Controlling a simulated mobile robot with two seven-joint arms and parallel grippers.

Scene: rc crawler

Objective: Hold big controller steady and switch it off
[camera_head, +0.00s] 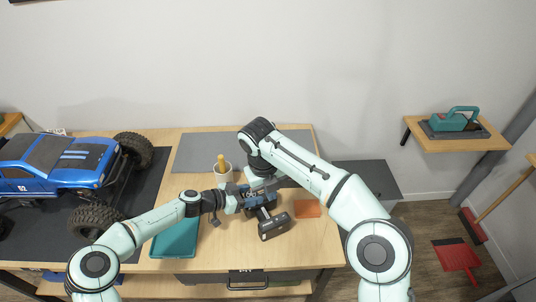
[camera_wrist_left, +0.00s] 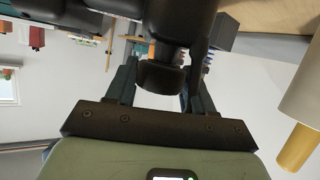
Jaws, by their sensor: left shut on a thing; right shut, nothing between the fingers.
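The big controller (camera_head: 273,227) is dark, with a blocky foot and a blue-black upper part. It is at the middle front of the wooden table, partly hidden by my grippers. My left gripper (camera_head: 242,198) comes in from the left and is shut on the controller. In the left wrist view, its two fingers (camera_wrist_left: 161,88) stand on either side of a black rounded part of the controller (camera_wrist_left: 163,74). My right gripper (camera_head: 261,186) is shut and empty, pointing down just above the controller's top. I cannot tell whether it touches. The switch is not discernible.
A white cup (camera_head: 222,175) with a yellow-handled tool stands behind my left gripper. A teal tray (camera_head: 175,240) lies at front left and an orange piece (camera_head: 307,208) at right. A blue crawler truck (camera_head: 60,165) stands at left. A grey mat (camera_head: 195,151) lies behind.

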